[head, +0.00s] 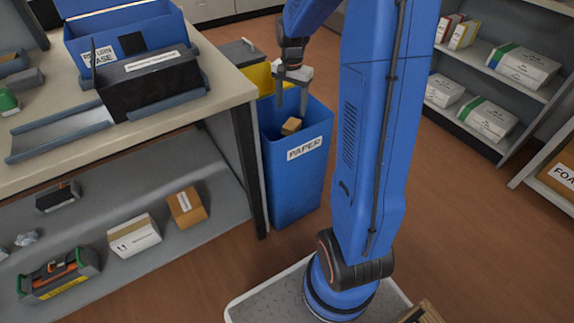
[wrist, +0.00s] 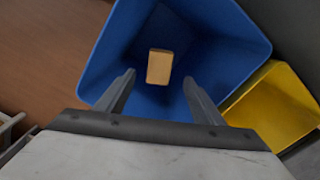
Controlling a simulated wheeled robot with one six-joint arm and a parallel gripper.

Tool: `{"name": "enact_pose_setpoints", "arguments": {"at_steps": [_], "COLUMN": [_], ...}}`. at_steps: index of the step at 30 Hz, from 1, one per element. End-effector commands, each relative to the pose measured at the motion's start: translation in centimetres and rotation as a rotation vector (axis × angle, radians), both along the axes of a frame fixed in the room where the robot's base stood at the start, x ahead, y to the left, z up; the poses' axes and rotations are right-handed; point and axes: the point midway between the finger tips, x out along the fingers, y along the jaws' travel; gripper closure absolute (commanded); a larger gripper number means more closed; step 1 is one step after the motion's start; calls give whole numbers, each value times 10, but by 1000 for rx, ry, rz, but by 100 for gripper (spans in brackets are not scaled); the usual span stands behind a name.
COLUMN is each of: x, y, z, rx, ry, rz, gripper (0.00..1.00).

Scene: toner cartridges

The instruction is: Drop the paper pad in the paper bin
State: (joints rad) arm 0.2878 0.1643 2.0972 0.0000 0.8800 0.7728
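The paper pad (head: 291,126) is a small tan block. It is within the mouth of the blue bin labelled PAPER (head: 290,190), below my fingertips. In the wrist view the pad (wrist: 160,67) shows against the inside of the blue bin (wrist: 112,52), between and beyond the two fingers, touching neither. I cannot tell whether it rests on something or is in the air. My gripper (head: 291,112) points down over the bin with its fingers spread. The open gripper (wrist: 158,80) is also seen in the wrist view.
A yellow bin (head: 260,78) stands directly behind the blue one. A workbench (head: 228,90) with a black cartridge (head: 150,84) and a blue box is at the left. Shelves with white boxes (head: 524,65) are at the right. Open floor lies between.

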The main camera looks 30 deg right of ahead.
Motion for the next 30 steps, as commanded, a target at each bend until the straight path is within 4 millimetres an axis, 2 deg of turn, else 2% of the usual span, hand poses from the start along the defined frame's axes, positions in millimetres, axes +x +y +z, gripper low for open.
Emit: {"name": "enact_pose_setpoints", "arguments": {"at_steps": [8, 13, 30], "x": [0, 1, 1], "y": [0, 0, 0], "z": [1, 15, 125], "rx": [0, -1, -1], "ry": [0, -3, -3], "rz": [0, 0, 0], "gripper": [39, 39, 39]}}
